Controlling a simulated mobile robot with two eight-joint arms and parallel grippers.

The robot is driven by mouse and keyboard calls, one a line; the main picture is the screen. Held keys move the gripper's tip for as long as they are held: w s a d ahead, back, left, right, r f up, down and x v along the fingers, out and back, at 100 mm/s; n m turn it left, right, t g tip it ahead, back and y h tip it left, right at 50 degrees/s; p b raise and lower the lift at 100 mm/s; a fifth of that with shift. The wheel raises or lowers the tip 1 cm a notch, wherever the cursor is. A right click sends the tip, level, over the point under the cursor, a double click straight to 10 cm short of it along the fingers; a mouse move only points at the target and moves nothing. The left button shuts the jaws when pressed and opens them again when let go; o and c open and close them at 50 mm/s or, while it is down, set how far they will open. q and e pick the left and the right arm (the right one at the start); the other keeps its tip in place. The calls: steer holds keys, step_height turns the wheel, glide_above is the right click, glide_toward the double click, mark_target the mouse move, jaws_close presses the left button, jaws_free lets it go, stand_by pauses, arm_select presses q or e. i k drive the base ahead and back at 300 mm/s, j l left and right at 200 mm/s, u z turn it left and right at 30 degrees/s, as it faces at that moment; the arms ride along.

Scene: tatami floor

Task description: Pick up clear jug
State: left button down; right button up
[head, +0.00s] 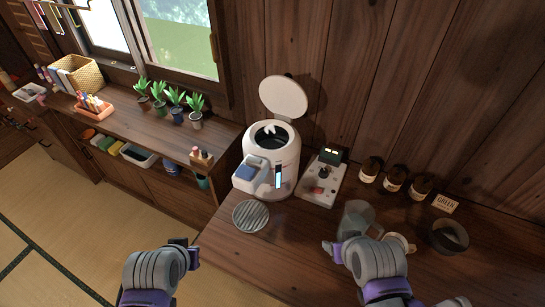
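A clear, greyish see-through jug (355,217) stands on the dark wooden counter, right of centre in the head view. My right gripper (345,247) is at its near side and overlaps its lower part. One finger shows at the left, and the rest is hidden by the hand, so I cannot tell whether it touches or grips the jug. My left gripper (187,252) is at the counter's left edge, away from the jug, with nothing visible in it. Its finger opening is unclear.
A white cooker (285,158) with a raised lid stands behind. Beside it are a small device (324,180), a striped round plate (251,216), a pale cup (399,243), a dark bowl (448,236) and brown bottles (394,179). A lower shelf (140,120) with plants runs left.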

mark_target(358, 213)
steer(key=k+l+z, duration=0.1)
steer(key=z, duration=0.35)
steer(key=k+l+z, duration=0.1)
steer(key=z, duration=0.4)
